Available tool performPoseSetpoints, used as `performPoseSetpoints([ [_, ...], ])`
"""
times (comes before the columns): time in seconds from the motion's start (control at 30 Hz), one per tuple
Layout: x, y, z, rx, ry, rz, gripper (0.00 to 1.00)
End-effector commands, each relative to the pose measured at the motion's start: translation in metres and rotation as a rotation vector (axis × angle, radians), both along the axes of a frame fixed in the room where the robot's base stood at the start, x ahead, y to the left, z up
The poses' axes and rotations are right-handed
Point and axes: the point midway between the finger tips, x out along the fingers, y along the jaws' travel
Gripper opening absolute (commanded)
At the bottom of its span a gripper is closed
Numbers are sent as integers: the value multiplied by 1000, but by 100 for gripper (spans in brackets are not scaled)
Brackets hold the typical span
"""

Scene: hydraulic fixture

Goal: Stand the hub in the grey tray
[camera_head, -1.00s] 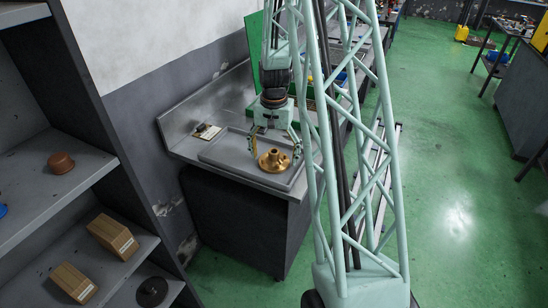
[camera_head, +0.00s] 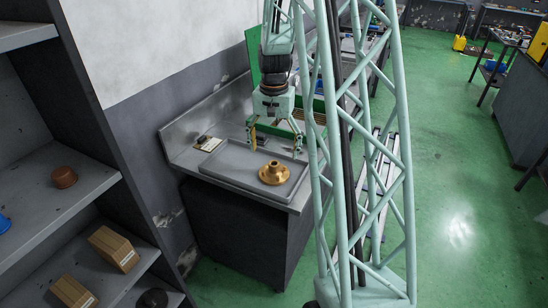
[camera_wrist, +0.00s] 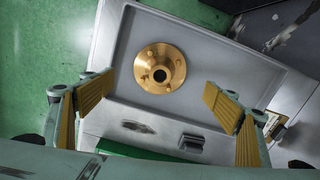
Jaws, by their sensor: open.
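The brass hub (camera_head: 274,173) stands upright on its flange in the grey tray (camera_head: 228,166), near the tray's front right end. In the wrist view the hub (camera_wrist: 160,69) shows its round flange with bolt holes and its central bore, lying flat on the tray floor (camera_wrist: 215,70). My gripper (camera_head: 276,152) is open and empty, above and behind the hub. In the wrist view its two yellow-padded fingers (camera_wrist: 158,97) are wide apart, and the hub lies beyond them, untouched.
The tray sits on a metal bench (camera_head: 183,150) with a raised back edge. A small plate with a dark part (camera_head: 208,143) lies left of the tray. A shelf unit (camera_head: 95,205) at left holds a brown pot (camera_head: 64,177) and wooden blocks (camera_head: 113,249).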

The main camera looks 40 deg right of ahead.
Motion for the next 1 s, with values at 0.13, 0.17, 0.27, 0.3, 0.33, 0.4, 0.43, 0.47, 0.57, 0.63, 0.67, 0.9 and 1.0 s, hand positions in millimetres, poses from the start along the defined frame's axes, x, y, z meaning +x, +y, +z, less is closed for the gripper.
performPoseSetpoints([
  [0.13,1,0,17,-1,-2,0,81],
  [0.17,1,0,20,-1,-2,0,81],
  [0.27,1,0,26,-1,-2,0,81],
  [0.3,1,0,28,-1,-2,0,81],
  [0.33,1,0,29,0,-1,0,81],
  [0.4,0,0,30,-1,-1,0,81],
  [0.43,0,0,31,-1,-1,0,81],
  [0.47,0,0,31,-1,-1,0,81],
  [0.57,0,0,31,-1,-1,0,81],
  [0.63,0,0,31,-1,-1,0,81],
  [0.67,0,0,31,-1,-1,0,81],
  [0.9,0,0,31,-1,-1,0,81],
  [1.0,0,0,31,-1,-1,0,81],
])
